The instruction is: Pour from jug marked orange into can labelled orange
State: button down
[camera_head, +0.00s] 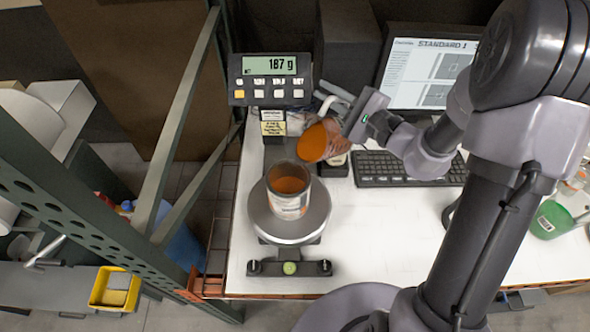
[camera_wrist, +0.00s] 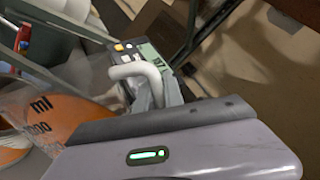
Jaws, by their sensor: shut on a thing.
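A clear jug (camera_head: 331,137) with orange liquid in it is tilted, its orange end toward the lower left, just behind and above the can. No stream is visible between them. The jug (camera_wrist: 66,112) also shows at the left of the wrist view, with "ml" marks. My gripper (camera_head: 336,101) is shut on the jug by its pale curved handle (camera_wrist: 142,71). The can (camera_head: 290,207) stands upright and open on the round scale plate (camera_head: 262,226), with orange inside. Its label is too small to read.
The scale display (camera_head: 270,78) behind the plate reads 187 g. A keyboard (camera_head: 408,169) and monitor (camera_head: 432,65) are to the right. A green container (camera_head: 549,221) is at the far right. A green metal frame (camera_head: 180,125) stands left of the table. The white table (camera_head: 385,235) right of the scale is clear.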

jog(key=shift+s+a+r+n, duration=0.15)
jog(key=shift+s+a+n, duration=0.1)
jog(key=shift+n, duration=0.15)
dwell(2.9)
jog(key=shift+w+d+f+m, duration=0.25)
jog(key=shift+w+d+m, duration=0.15)
jog(key=shift+m, duration=0.2)
jog(key=shift+w+d+f+m, duration=0.25)
jog(key=shift+d+m, duration=0.15)
jog(key=shift+m, duration=0.2)
jog(key=f+m, duration=0.1)
jog(key=w+d+f+m+b, duration=0.1)
jog(key=f, duration=0.1)
jog(key=d+f+m+b, duration=0.1)
jog(key=f, duration=0.1)
jog(key=shift+w, duration=0.4)
jog(key=w+d+f+m+b, duration=0.2)
jog(key=w+d+f+m, duration=0.2)
jog(key=f+m, duration=0.3)
jog(key=r+p, duration=0.1)
jog(key=r, duration=0.1)
jog(key=r+p, duration=0.1)
jog(key=shift+s+a+r+n+p, duration=0.2)
jog(key=shift+s+r+n+p, duration=0.05)
jog(key=shift+n+p, duration=0.05)
dwell(0.5)
